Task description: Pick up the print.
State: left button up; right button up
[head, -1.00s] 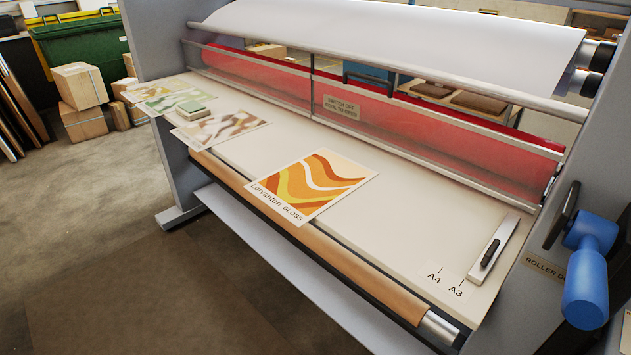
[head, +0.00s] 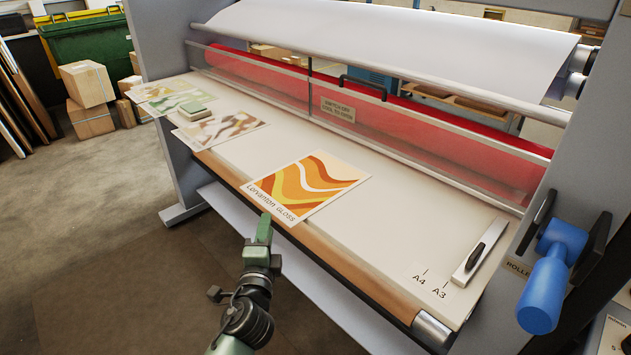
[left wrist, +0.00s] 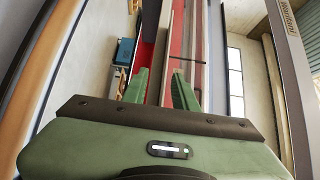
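An orange, yellow and white wave-patterned print (head: 310,183) lettered "Lorvanton Gloss" lies flat on the laminator's pale feed table (head: 385,230). Its near edge reaches the table's front edge. My left gripper (head: 265,222) comes up from below in the head view, its fingertips just in front of the print's near edge and apparently clear of it. In the left wrist view the two green fingers (left wrist: 159,82) stand apart with nothing held between them. The print cannot be made out in that view. My right gripper is not in view.
A clear guard (head: 352,108) closes off the red roller behind. A blue handle (head: 545,285) stands right.

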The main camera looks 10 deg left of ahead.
aim_at(271, 205)
pick_arm(q)
jog(key=w, duration=0.2)
jog(key=w+p, duration=0.1)
jog(key=w, duration=0.2)
jog(key=w+r, duration=0.1)
jog(key=w, duration=0.1)
jog(key=shift+w+a+p, duration=0.15)
jog(key=shift+a+p, duration=0.15)
jog(key=shift+p, duration=0.05)
jog(key=shift+w, duration=0.25)
grip_shut()
jog(key=shift+f, duration=0.1)
dwell(0.7)
